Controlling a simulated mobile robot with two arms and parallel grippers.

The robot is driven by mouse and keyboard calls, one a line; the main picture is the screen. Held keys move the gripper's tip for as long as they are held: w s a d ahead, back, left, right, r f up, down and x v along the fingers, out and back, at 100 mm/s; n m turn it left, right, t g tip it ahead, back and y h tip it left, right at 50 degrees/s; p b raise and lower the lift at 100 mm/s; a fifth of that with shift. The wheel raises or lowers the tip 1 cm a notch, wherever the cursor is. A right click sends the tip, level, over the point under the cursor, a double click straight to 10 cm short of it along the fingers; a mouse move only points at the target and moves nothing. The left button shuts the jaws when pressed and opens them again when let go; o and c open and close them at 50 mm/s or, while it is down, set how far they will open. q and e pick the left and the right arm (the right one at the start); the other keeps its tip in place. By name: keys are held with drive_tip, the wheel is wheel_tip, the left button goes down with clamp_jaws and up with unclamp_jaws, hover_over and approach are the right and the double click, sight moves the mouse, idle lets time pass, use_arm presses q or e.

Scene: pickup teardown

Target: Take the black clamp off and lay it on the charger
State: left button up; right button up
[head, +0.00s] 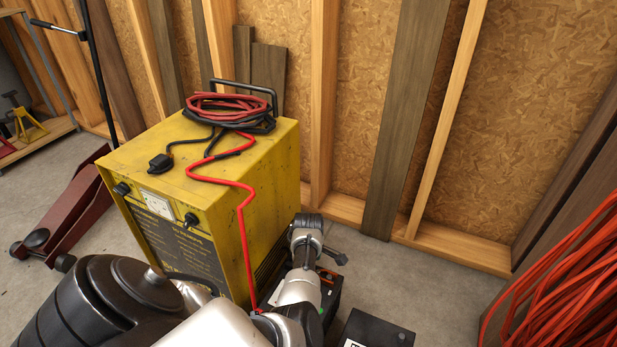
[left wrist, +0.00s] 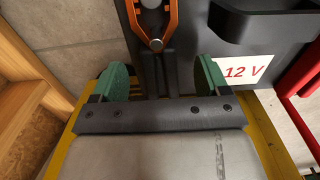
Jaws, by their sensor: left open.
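The black clamp (left wrist: 157,70) shows in the left wrist view, with dark handles and copper-orange jaws around a pivot. Its jaws point to the top of the picture, against the dark battery (left wrist: 268,45) with a "12 V" label. My left gripper (left wrist: 161,78) is open, its two green-padded fingers on either side of the clamp's handles with gaps. In the head view my arm hides the clamp and much of the battery. My right gripper is not in view.
A red cable (head: 243,225) runs from the charger's top down its side. A dark box (head: 378,332) stands on the floor at the bottom right. Orange cable (head: 565,275) hangs at the right. A red jack (head: 65,210) lies left of the charger.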

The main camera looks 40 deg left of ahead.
use_arm(q)
drive_tip(key=shift+f, duration=0.65)
drive_tip(key=shift+c, duration=0.3)
drive_tip(key=c, duration=1.1)
drive_tip(key=shift+o, duration=0.2)
drive_tip(key=shift+r, duration=0.1)
